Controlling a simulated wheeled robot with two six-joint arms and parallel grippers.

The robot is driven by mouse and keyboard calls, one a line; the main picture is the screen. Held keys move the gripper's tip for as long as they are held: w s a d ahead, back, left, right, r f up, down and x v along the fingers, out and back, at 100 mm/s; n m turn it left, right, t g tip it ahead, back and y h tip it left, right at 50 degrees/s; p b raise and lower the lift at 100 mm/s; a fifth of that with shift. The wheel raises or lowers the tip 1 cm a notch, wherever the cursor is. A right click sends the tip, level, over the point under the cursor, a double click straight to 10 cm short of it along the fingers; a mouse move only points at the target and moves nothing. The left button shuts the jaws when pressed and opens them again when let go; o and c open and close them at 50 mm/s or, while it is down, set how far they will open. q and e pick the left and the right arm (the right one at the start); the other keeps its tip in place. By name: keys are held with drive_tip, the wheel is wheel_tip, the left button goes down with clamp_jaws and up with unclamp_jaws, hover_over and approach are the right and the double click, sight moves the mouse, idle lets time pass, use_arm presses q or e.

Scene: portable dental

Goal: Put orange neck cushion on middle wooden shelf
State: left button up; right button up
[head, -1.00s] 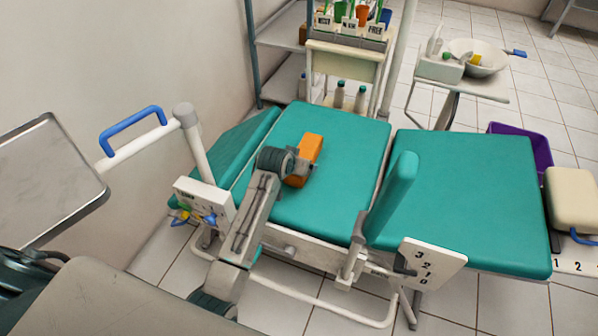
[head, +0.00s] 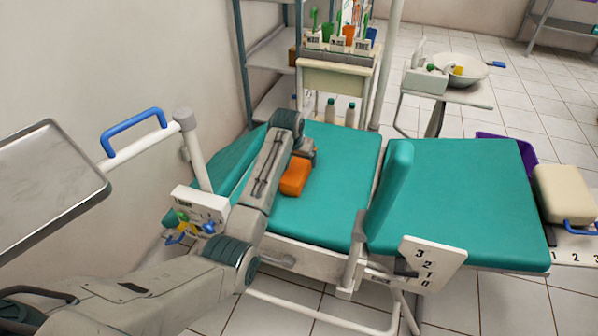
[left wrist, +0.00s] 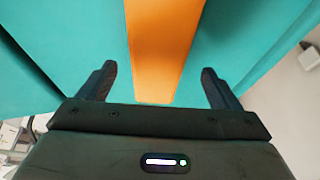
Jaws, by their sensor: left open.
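The orange neck cushion (head: 295,176) lies on the teal seat of the dental chair (head: 330,210). My left gripper (head: 303,150) is at the cushion's far end in the head view. In the left wrist view the left gripper (left wrist: 158,85) is open, with one black finger on each side of the orange cushion (left wrist: 163,45) and gaps between fingers and cushion. A grey shelf rack (head: 270,103) stands behind the chair by the wall; I cannot tell a middle wooden shelf on it. My right gripper is not in view.
A small cabinet (head: 338,78) with cups and bottles stands behind the chair. A side table (head: 455,92) holds a white bowl (head: 455,66). A metal tray (head: 45,185) is at the left. An upright teal pad (head: 388,190) rises beside the seat.

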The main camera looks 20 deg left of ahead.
sight(299, 163)
use_arm(q)
drive_tip(key=b+x, duration=0.1)
drive_tip(key=x, duration=0.3)
drive_tip(key=shift+s+d+f, duration=0.1)
drive_tip(key=shift+f, duration=0.2)
drive_tip(key=shift+w+f, duration=0.25)
drive_tip(key=shift+f, duration=0.2)
drive_tip(key=c, duration=1.2)
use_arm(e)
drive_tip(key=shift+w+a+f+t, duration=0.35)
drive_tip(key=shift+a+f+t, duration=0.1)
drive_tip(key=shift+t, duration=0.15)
use_arm(q)
drive_tip(key=shift+r, duration=0.1)
